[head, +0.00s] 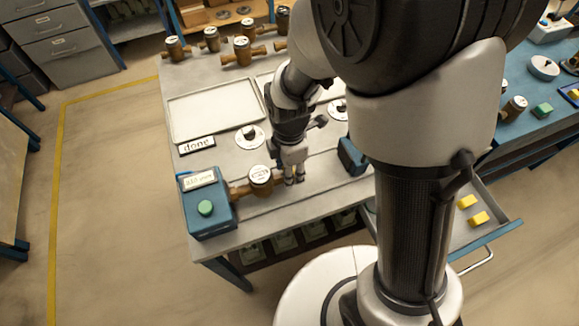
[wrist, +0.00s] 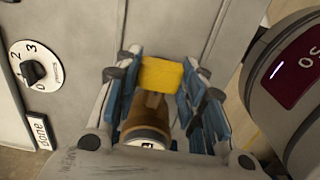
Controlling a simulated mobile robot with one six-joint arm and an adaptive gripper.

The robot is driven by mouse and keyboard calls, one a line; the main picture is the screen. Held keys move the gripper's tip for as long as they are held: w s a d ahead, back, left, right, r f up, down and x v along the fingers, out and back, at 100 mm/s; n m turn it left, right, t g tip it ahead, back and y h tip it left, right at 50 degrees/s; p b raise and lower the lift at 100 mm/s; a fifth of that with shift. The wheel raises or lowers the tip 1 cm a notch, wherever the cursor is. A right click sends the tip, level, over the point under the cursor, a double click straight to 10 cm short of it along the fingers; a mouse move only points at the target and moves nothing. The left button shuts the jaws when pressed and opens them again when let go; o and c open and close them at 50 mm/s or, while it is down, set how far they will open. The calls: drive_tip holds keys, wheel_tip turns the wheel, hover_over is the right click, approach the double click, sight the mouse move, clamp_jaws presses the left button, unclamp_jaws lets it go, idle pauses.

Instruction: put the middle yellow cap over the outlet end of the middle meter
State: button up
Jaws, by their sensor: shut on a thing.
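My gripper (head: 293,180) is low over the bench, just right of a brass meter (head: 260,177) with a white round dial. In the wrist view its blue-padded fingers are shut on a yellow cap (wrist: 160,75). The meter also shows in the wrist view (wrist: 146,134), its brass pipe end pointing at the cap and meeting it in the picture. I cannot tell whether the cap is over the pipe end or only in front of it. The held cap is hidden in the head view. Two more yellow caps (head: 467,201) lie in the open drawer (head: 492,238).
A teal box with a green button (head: 205,208) stands at the meter's left, another teal block (head: 352,156) to the right. A "done" label (head: 197,145), an empty tray (head: 215,108) and a numbered dial (head: 250,136) lie behind. Several brass meters (head: 243,51) stand at the back.

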drive_tip(key=o, duration=0.9)
drive_tip(key=shift+o, duration=0.4)
drive_tip(key=o, duration=0.4)
drive_tip(key=shift+r, duration=0.1)
drive_tip(key=shift+r+p, duration=2.9)
drive_tip(key=shift+r, duration=0.5)
